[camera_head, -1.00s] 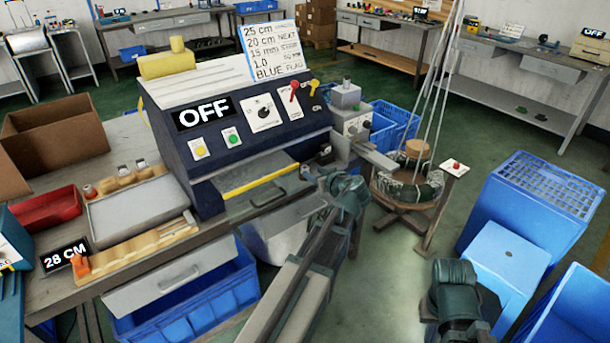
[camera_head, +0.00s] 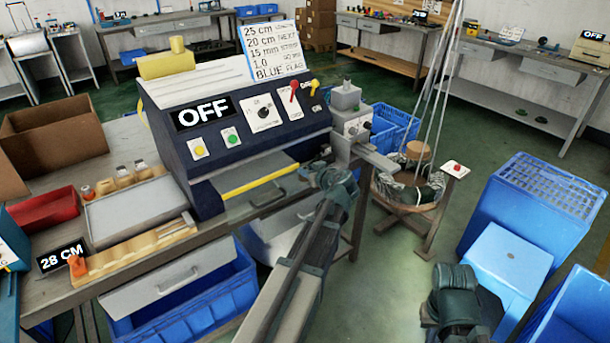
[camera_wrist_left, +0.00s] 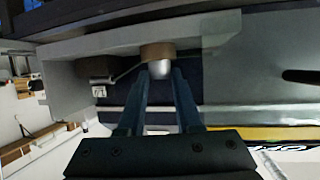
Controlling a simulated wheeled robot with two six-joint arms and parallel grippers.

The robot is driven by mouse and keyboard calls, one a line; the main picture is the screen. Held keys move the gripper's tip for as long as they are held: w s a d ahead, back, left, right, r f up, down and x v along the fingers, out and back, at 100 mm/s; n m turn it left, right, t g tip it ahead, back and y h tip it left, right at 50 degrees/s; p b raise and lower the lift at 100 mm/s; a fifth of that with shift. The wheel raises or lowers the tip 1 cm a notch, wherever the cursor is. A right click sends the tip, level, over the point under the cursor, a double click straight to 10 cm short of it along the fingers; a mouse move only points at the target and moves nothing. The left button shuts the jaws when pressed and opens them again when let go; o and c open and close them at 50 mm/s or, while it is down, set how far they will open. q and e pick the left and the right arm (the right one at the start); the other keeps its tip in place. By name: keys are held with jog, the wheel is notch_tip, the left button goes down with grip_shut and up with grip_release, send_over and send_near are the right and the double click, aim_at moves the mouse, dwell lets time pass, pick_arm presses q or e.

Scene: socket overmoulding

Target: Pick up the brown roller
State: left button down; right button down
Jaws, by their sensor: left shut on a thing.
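The brown roller (camera_wrist_left: 157,53) shows in the left wrist view as a short brown cylinder with a silver, rounded end, just ahead of the fingertips. My left gripper (camera_wrist_left: 160,73) is shut on it, one finger on each side of the silver end. In the head view, my left gripper (camera_head: 322,157) is at the right end of the dark blue machine (camera_head: 260,125), below its side unit; the roller cannot be made out there.
A metal side unit (camera_head: 352,125) juts out close to my left gripper. Blue crates (camera_head: 545,200) fill the right side. The workbench (camera_head: 150,270) with trays is at the left. Green floor shows between bench and crates.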

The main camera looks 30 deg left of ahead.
pick_arm(q)
jog(key=shift+r, duration=0.15)
notch_tip(320, 180, up, 10)
jog(key=p, duration=1)
